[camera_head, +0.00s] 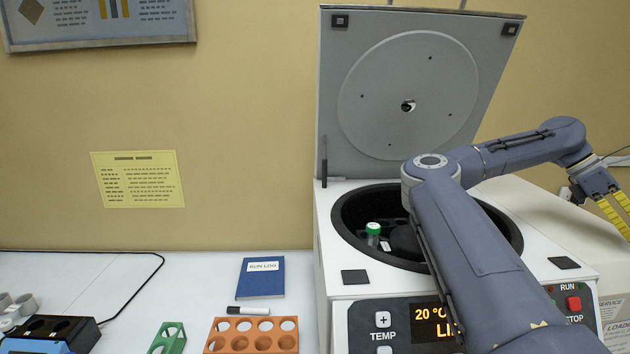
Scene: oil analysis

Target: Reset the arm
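My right arm rises from the lower right, passes in front of the centrifuge and bends toward the right edge. My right gripper (614,214), with yellow finger pads, points down and right beside the centrifuge; its tips are partly cut off by the picture edge. My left arm and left gripper are not in view.
The centrifuge (335,305) has its lid (335,90) raised. A green-capped tube (373,234) stands in its bowl. An orange rack (238,347), green rack (168,338), marker (247,311) and blue book (262,284) lie left. A labelled box (613,312) is right.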

